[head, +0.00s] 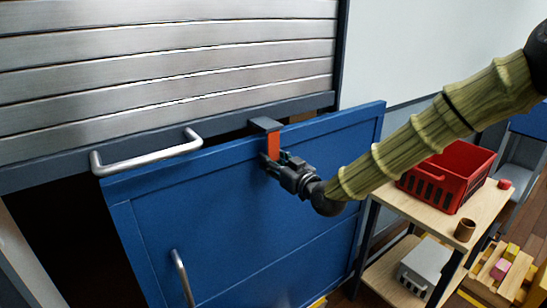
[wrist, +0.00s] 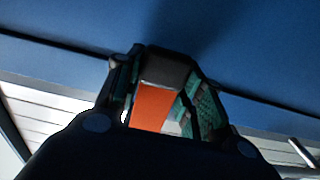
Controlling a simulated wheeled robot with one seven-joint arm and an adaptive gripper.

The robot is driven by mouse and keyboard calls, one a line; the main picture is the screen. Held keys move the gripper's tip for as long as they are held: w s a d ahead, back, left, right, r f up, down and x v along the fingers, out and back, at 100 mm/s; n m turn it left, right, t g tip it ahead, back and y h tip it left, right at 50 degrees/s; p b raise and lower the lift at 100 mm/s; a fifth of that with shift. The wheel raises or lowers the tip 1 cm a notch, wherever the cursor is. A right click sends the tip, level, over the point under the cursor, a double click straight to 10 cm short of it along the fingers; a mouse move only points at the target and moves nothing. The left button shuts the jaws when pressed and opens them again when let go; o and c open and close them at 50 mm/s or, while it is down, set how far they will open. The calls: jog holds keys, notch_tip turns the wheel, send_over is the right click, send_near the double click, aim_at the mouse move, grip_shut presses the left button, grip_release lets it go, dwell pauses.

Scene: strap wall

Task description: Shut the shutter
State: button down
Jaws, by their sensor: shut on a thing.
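The shutter (head: 160,52) has silver horizontal slats and fills the upper left of the head view. Its dark bottom bar (head: 60,165) carries a silver bar handle (head: 150,158). An orange strap (head: 273,146) hangs from a dark bracket (head: 264,124) near the bar's right part. My gripper (head: 270,164) is shut on the orange strap, in front of a blue panel. In the wrist view the strap (wrist: 153,106) lies between the two fingers (wrist: 160,88). A dark gap shows below the bar at the left; the rest of the opening is hidden by the panel.
The blue panel (head: 240,215), with its own silver handle (head: 182,278), stands close behind my gripper. At right, a wooden shelf unit (head: 405,205) holds a red basket (head: 447,178), a brown cup (head: 464,230) and a grey box (head: 425,265). Blocks (head: 502,268) lie lower right.

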jog(key=shift+f+b, duration=0.55)
jog(key=shift+f, duration=1)
jog(key=shift+s+f, duration=0.1)
jog(key=c, duration=1.2)
grip_release()
jog(key=shift+c, duration=0.2)
jog(key=o, duration=0.4)
jog(key=shift+d, duration=0.1)
jog(key=shift+c, duration=0.2)
jog(key=shift+r, duration=0.2)
jog(key=v, duration=1.2)
jog(key=shift+f, duration=0.15)
